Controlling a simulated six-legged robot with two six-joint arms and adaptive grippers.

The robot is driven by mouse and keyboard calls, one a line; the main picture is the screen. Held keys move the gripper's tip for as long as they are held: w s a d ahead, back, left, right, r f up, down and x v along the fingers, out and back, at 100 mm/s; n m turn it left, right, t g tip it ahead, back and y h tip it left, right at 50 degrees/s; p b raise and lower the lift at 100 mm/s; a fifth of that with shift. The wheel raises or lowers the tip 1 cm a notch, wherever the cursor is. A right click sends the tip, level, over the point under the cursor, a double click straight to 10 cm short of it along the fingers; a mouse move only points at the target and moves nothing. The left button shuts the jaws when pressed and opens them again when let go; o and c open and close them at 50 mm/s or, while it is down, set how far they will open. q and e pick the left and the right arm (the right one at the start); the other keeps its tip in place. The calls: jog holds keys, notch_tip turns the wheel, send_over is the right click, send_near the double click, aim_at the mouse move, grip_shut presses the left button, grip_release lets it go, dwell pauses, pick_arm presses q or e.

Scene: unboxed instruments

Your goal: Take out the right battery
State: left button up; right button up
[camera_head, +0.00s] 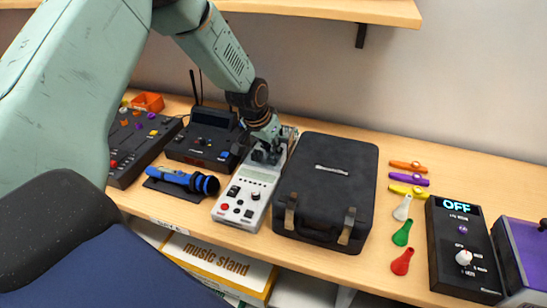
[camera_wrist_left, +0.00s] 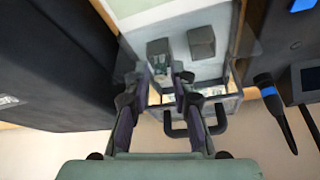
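A white handheld instrument (camera_head: 245,194) lies on the shelf with its screen, knobs and a red button facing up. In the left wrist view the fingers of the left gripper (camera_wrist_left: 161,80) are apart, over the instrument's pale top (camera_wrist_left: 180,20). Two dark grey blocks, a left one (camera_wrist_left: 158,48) and a right one (camera_wrist_left: 201,42), stand on it beyond the fingertips. I cannot tell whether these are batteries. The gripper hides part of this end. My right gripper is not in view.
A black case (camera_head: 325,180) stands close on the right of the instrument. A blue flashlight (camera_head: 180,179) and a black radio-like unit (camera_head: 203,141) are on the left.

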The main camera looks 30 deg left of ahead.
pick_arm(q)
jog(key=shift+s+a+r, duration=0.1)
jog(key=shift+s+r, duration=0.05)
jog(key=shift+s, duration=0.05)
jog(key=shift+c, duration=0.3)
jog(key=shift+s, duration=0.1)
jog(key=shift+c, duration=0.8)
jog(key=shift+w, duration=0.2)
grip_shut()
